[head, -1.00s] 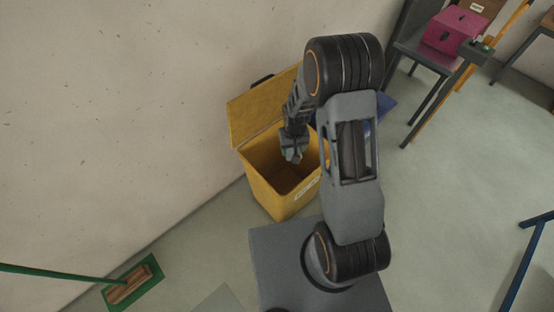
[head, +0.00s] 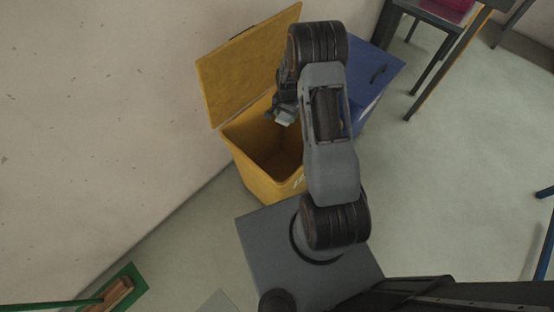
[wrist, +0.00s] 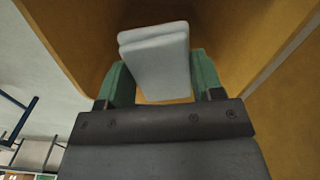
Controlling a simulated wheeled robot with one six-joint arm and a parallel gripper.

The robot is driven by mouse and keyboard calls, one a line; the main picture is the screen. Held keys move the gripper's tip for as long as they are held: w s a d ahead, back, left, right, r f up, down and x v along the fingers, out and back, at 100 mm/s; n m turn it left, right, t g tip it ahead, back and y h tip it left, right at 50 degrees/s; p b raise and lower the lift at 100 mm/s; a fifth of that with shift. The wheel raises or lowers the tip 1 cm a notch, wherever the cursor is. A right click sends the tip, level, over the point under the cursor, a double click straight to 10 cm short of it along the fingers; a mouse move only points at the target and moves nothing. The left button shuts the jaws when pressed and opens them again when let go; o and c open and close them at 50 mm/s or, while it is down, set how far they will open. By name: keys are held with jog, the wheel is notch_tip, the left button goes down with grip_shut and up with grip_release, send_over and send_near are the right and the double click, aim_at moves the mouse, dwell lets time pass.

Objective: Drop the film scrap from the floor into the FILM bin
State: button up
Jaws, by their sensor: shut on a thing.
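My gripper (head: 284,114) is shut on the film scrap, a pale grey, folded-looking piece (wrist: 157,62) between the green finger pads in the wrist view. The scrap also shows as a small pale patch (head: 286,119) in the head view. The yellow bin (head: 262,184) stands against the wall with its lid (head: 245,65) swung up and open. The gripper and scrap appear over the far part of its opening; their height against the rim is hard to tell. Yellow walls (wrist: 75,30) surround the scrap in the wrist view. The bin's label is mostly hidden by my arm and unreadable.
A blue bin (head: 378,70) with a closed lid stands right of the yellow one, partly behind my arm. A green broom or dustpan (head: 115,290) lies at lower left. A table or chair (head: 440,20) is at upper right. The floor at right is mostly clear.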

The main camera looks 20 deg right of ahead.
notch_tip(320, 180, down, 6)
jog(key=b, duration=0.3)
jog(key=shift+f, duration=0.15)
jog(key=o, duration=1)
notch_tip(320, 180, up, 14)
jog(key=shift+f, duration=0.1)
dwell(0.7)
